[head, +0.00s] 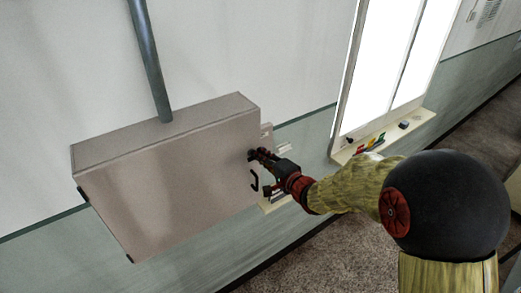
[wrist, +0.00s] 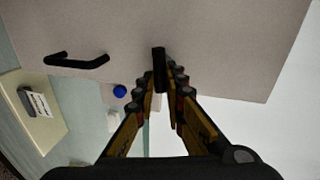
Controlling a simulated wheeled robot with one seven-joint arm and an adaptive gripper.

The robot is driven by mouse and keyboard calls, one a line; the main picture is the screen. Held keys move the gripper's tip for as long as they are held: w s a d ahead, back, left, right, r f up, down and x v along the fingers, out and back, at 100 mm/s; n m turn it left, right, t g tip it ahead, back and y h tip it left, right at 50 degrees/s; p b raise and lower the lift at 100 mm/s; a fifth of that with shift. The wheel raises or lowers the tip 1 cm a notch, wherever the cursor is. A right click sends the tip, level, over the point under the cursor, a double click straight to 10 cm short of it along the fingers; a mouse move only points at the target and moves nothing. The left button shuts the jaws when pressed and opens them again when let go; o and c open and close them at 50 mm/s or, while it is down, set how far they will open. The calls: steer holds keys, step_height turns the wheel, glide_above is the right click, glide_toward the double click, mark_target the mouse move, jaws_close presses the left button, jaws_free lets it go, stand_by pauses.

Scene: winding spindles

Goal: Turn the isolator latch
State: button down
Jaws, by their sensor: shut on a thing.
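The grey isolator box (head: 170,180) is fixed to the wall, and its front face also fills the top of the wrist view (wrist: 220,50). The isolator latch (wrist: 159,66), a short black bar, stands out near the edge of that face. My gripper (head: 262,156) is at the box's right edge, with its fingers (wrist: 160,88) closed on either side of the latch. In the head view the fingers hide most of the latch. A black hooked handle (head: 254,180) sits on the same face just below my gripper; in the wrist view it lies to the left (wrist: 76,61).
A blue button (wrist: 119,91) is beside the box. A small cream shelf (wrist: 30,120) holding a dark item is below. A grey conduit (head: 150,60) rises from the box top. A window sill (head: 385,135) with coloured items is to the right. Carpet is open below.

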steer(key=shift+m+p, duration=0.4)
steer(key=shift+p, duration=0.1)
steer(key=shift+f, duration=0.1)
steer(key=c, duration=1.8)
jaws_free()
steer(key=shift+c, duration=0.2)
steer(key=shift+d, duration=0.1)
steer(key=v, duration=1.2)
steer(key=shift+w, duration=0.1)
